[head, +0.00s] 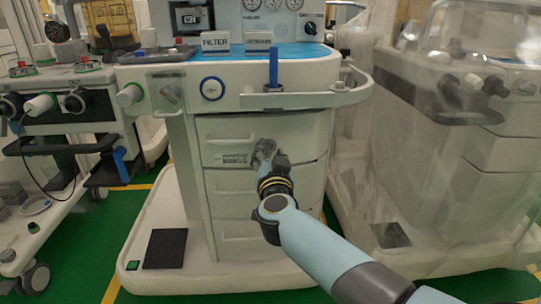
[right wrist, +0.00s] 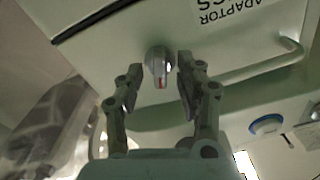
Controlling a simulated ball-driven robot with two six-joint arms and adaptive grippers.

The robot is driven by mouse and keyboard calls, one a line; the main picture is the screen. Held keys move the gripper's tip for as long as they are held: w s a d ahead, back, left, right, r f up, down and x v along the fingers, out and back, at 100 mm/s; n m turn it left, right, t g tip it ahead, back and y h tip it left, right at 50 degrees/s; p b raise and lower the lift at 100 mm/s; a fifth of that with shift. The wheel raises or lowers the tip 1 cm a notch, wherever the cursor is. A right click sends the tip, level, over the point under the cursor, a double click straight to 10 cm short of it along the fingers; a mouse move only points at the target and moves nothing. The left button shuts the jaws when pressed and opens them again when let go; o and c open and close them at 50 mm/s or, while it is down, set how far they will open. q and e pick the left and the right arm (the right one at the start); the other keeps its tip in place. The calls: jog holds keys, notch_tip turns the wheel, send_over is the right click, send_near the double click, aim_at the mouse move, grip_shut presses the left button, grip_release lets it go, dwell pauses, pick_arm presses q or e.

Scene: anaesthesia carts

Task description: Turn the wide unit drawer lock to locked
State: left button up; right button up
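The wide unit's top drawer (head: 222,128) is shut, with a printed label (head: 235,158) that appears upside down in the right wrist view (right wrist: 228,12). The drawer lock (right wrist: 157,64) is a small grey knob with a red mark, on the drawer front in the right wrist view. In the head view my gripper hides it. My right gripper (head: 264,152) is at the drawer front. In the wrist view its two fingers (right wrist: 159,80) are apart, one on each side of the knob, with nothing gripped. I cannot tell whether they touch it. My left gripper is not in view.
Lower drawers (head: 230,206) sit below, and a white rail (head: 310,99) with a blue upright handle (head: 273,68) juts out above. A plastic-covered cart (head: 440,150) stands close on the right, another cart (head: 70,125) on the left. Green floor (head: 80,240) shows between them.

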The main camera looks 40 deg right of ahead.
grip_shut()
